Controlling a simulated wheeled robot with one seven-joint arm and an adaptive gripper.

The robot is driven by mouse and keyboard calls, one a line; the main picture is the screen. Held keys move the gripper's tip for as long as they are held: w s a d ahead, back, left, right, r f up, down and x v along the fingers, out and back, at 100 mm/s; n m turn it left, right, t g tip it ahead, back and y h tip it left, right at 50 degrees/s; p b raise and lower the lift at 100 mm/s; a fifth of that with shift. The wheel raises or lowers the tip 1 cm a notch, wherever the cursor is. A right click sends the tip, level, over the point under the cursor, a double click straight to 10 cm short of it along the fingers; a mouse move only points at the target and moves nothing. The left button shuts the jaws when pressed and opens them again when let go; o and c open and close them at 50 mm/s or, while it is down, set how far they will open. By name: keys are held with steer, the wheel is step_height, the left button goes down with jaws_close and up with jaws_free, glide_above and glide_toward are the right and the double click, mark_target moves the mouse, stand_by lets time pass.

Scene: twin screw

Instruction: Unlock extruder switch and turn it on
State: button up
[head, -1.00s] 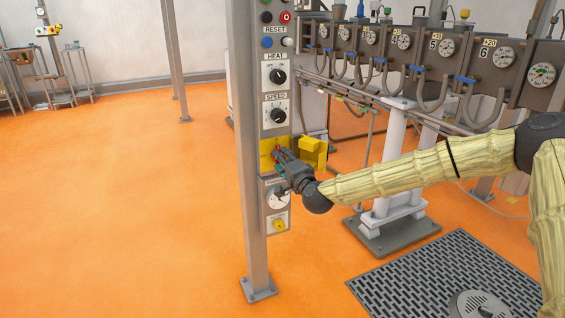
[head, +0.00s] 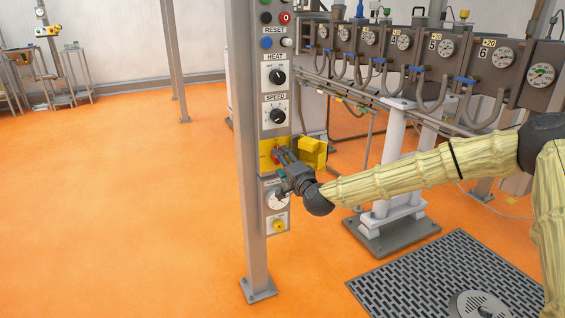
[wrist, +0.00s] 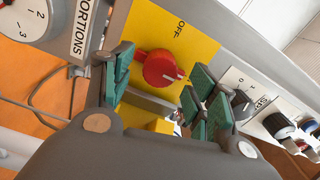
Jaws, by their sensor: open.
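The red switch knob (wrist: 160,68) sits on a yellow plate (wrist: 190,38) marked OFF, on the control column. In the head view the plate (head: 265,149) is partly hidden behind my gripper (head: 280,156). A yellow cover (head: 313,153) stands out to the right of the plate, swung aside. In the wrist view my gripper (wrist: 161,64) is open, with one green-padded finger on each side of the knob. The knob is between the fingers with gaps showing; I see no firm contact. The knob's white mark points toward the lower right in the wrist view.
HEAT (head: 278,76) and SPEED (head: 277,115) dials are above the plate. Gauges and pipes (head: 440,85) run at the right. Orange floor at the left is open.

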steer(key=v, duration=1.1)
steer(key=shift+s, duration=0.15)
steer(key=s+a+f+n+g, duration=0.25)
steer(key=s+f, duration=0.25)
steer(key=f, duration=0.4)
steer(key=s+a+f+n+g, duration=0.1)
steer(key=s+f+g, duration=0.3)
steer(key=f, duration=0.5)
steer(key=s+a+f+n+g, duration=0.1)
steer(key=s+f+n, duration=0.1)
steer(key=s+f, duration=0.6)
steer(key=s+d+f+n+g+h, duration=0.2)
steer(key=s+d+f+g, duration=0.2)
steer(key=s+f, duration=0.65)
steer(key=s+d+f+n+g+h, duration=0.2)
steer(key=s+d+f+g, duration=0.15)
steer(key=s+f, duration=0.7)
steer(key=s+d+n+g+h, duration=0.2)
steer(key=s+d, duration=0.7)
steer(key=s, duration=0.4)
step_height(320, 180, up, 28)
steer(key=p, duration=2.7)
steer(key=shift+a, duration=0.4)
